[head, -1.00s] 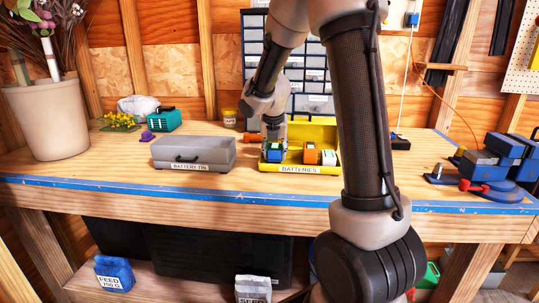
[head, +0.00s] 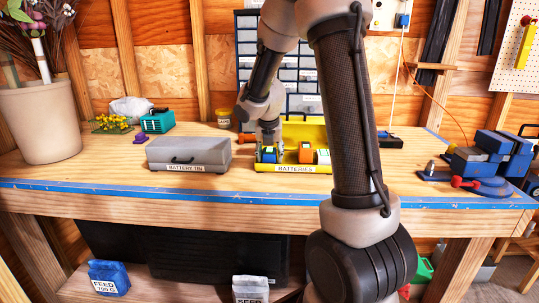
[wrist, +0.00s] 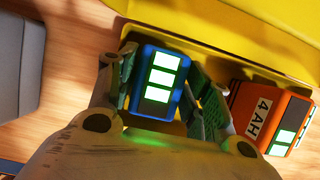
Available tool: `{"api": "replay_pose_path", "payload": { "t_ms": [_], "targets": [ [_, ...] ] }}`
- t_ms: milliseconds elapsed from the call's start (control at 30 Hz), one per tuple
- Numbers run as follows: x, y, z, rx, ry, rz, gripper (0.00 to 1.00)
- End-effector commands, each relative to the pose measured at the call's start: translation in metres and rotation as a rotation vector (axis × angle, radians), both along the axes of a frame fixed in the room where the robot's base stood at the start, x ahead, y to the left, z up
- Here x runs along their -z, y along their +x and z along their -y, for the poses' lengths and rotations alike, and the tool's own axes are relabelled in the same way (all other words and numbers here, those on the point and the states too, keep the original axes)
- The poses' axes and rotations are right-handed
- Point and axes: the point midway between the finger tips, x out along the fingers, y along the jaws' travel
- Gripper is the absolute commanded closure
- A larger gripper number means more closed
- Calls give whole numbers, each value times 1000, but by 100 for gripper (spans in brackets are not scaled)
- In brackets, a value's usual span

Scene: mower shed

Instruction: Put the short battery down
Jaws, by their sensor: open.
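The blue battery (wrist: 160,82), which I take to be the short one, shows lit green-white bars on its top in the wrist view. It stands at the left end of the yellow bin labelled BATTERIES (head: 297,169), also in the head view (head: 268,155). My gripper (wrist: 161,68) is open around it, one finger on each side; a narrow gap shows at the right finger, and contact at the left cannot be told. In the head view my gripper (head: 268,140) is above the battery. The battery's underside is hidden.
An orange battery (wrist: 265,118) marked 4 AH stands close to the right finger. Another pale battery (head: 323,157) is to its right in the bin. A grey battery tin (head: 188,153) is left of the bin. The bin's yellow wall (wrist: 230,35) is close by.

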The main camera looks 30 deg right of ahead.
Motion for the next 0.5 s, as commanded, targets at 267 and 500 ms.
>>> {"api": "replay_pose_path", "payload": {
  "t_ms": [267, 500],
  "targets": [
    [-45, -13, -10, -1, 0, 7, 50],
    [-91, -30, -21, -1, 1, 4, 50]
  ]
}}
